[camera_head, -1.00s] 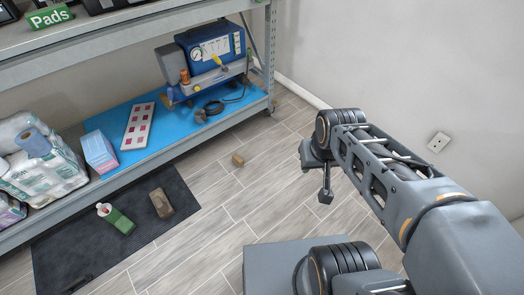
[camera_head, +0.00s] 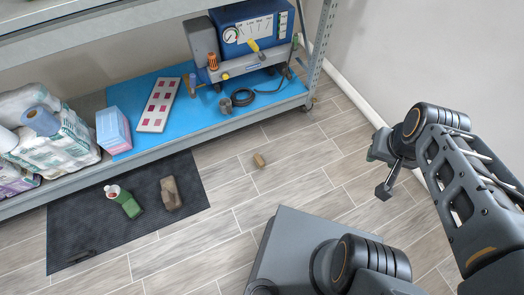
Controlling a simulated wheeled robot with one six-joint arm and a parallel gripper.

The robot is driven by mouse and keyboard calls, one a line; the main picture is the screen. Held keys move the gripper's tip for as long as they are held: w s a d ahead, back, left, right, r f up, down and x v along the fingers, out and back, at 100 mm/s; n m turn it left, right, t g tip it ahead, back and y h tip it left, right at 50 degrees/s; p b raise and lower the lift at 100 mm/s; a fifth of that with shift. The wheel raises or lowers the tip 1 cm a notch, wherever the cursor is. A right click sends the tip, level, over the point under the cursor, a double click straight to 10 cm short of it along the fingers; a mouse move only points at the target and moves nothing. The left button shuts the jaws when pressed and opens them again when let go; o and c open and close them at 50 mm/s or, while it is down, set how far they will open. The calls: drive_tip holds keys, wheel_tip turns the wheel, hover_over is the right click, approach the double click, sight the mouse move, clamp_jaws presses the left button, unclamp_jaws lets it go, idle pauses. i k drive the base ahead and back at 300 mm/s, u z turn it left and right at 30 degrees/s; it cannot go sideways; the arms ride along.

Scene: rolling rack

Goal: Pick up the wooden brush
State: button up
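A larger brown block-like thing (camera_head: 171,194) lies on the dark mat (camera_head: 110,232). My gripper (camera_head: 386,186) hangs at the right, well to the right of both and touching neither. Its fingers are seen at a poor angle, and I cannot tell whether they are open.
A green bottle (camera_head: 124,201) lies on the mat beside the brown block. The metal rack's lower shelf (camera_head: 215,136) holds a blue machine (camera_head: 250,38), a pink-and-blue box (camera_head: 113,131) and wrapped rolls (camera_head: 55,130). A wall (camera_head: 440,60) stands at the right. Floor between is clear.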

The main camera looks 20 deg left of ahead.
sight(259, 162)
drive_tip(key=u, duration=0.5)
drive_tip(key=i, duration=0.75)
drive_tip(key=u, duration=0.95)
drive_tip(key=i, duration=0.3)
drive_tip(key=u, duration=0.4)
